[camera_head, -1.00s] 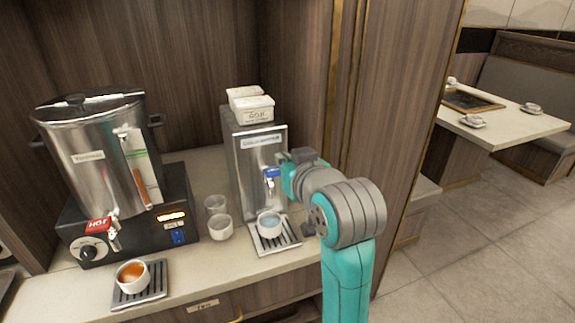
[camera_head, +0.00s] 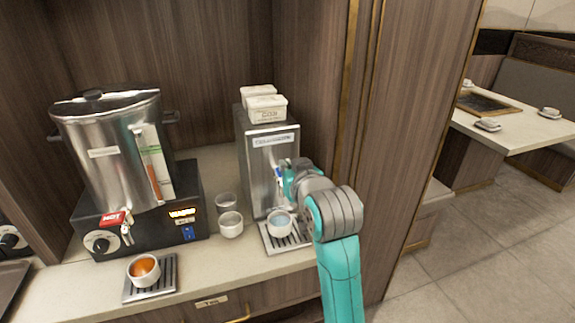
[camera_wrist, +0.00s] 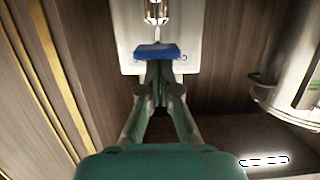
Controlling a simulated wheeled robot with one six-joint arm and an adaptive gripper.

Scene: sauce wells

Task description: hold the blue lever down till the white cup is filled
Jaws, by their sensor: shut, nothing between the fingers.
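The white cup (camera_head: 280,224) stands upright on the drip tray under the steel water dispenser (camera_head: 257,160). Its inside looks pale blue-grey; I cannot tell the level. The blue lever (camera_head: 278,173) is on the dispenser's front, partly covered by my gripper (camera_head: 284,177) in the head view. In the wrist view the blue lever (camera_wrist: 156,51) lies across the tips of my gripper (camera_wrist: 158,76). My fingers are shut and empty, at or just by the lever; contact is not clear.
A steel urn (camera_head: 105,150) with a red HOT tag stands at left, with a cup of brown tea (camera_head: 144,270) before it. Two empty-looking cups (camera_head: 230,224) stand left of the dispenser. White boxes (camera_head: 266,108) sit on top. A wood wall is at right.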

